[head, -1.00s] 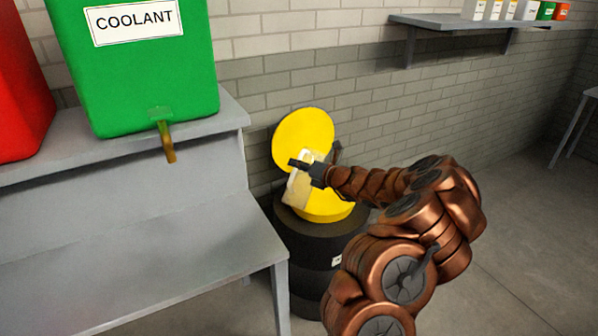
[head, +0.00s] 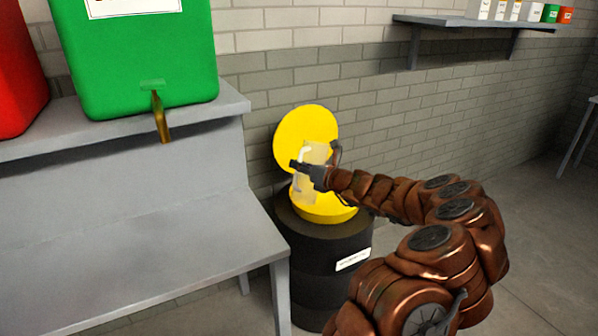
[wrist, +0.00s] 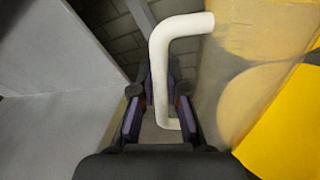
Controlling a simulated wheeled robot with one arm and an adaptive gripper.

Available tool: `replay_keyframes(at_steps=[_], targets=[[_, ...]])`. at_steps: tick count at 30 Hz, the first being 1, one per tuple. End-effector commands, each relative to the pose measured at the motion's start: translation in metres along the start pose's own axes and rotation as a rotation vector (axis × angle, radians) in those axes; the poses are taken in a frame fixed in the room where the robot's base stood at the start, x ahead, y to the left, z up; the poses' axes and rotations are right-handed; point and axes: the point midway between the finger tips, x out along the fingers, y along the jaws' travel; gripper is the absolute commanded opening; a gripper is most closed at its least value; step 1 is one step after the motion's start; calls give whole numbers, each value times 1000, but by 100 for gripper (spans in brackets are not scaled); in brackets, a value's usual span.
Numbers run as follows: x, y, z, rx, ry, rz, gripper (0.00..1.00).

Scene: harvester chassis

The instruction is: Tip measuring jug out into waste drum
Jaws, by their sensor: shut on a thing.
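The measuring jug (head: 317,153) is a translucent, pale container with a white handle. It is held over the yellow funnel mouth (head: 318,211) of the black waste drum (head: 318,246), in front of its raised round yellow lid (head: 300,128). My gripper (head: 304,168) is shut on the jug's handle, and the jug looks close to upright. In the wrist view the white handle (wrist: 158,70) passes between my fingers (wrist: 158,108), with the jug's see-through wall (wrist: 235,55) to the right. I cannot tell how much liquid is in it.
A grey bench (head: 150,225) stands close left of the drum. On its upper shelf are a green container (head: 140,60) with a brass tap (head: 161,118) and a red container (head: 18,75). A brick wall is behind. A wall shelf (head: 470,22) holds several small containers; open floor lies right.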

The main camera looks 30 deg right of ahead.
Motion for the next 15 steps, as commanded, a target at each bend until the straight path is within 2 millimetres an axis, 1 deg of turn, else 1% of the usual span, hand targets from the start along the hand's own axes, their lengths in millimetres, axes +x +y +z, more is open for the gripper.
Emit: replay_keyframes(at_steps=[1, 15], targets=[[1, -3, -6, -17, -5, 1, 0], [4, -16, -22, -184, -35, 1, 0]])
